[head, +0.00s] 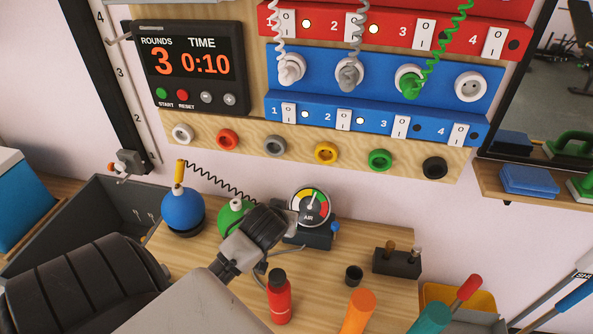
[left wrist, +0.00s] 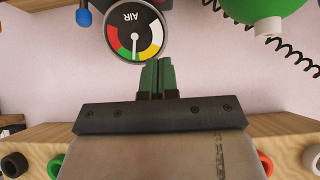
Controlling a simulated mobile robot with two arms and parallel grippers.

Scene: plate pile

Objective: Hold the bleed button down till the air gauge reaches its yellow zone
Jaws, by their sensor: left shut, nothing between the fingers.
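The air gauge (head: 310,207) is a round dial on a dark base on the wooden bench; it also shows upside down in the left wrist view (left wrist: 135,35). Its needle points near the top of the dial, in the green close to the green-yellow boundary. A blue knob (head: 336,227) sticks out at the gauge's right side; it shows in the left wrist view (left wrist: 84,17). I cannot tell for sure if it is the bleed button. My left gripper (left wrist: 158,64) is shut and empty, just in front of the gauge, apart from the blue knob. My right gripper is out of view.
A blue ball (head: 182,212) and a green ball (head: 230,212) stand left of the gauge. A timer and sockets hang above.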

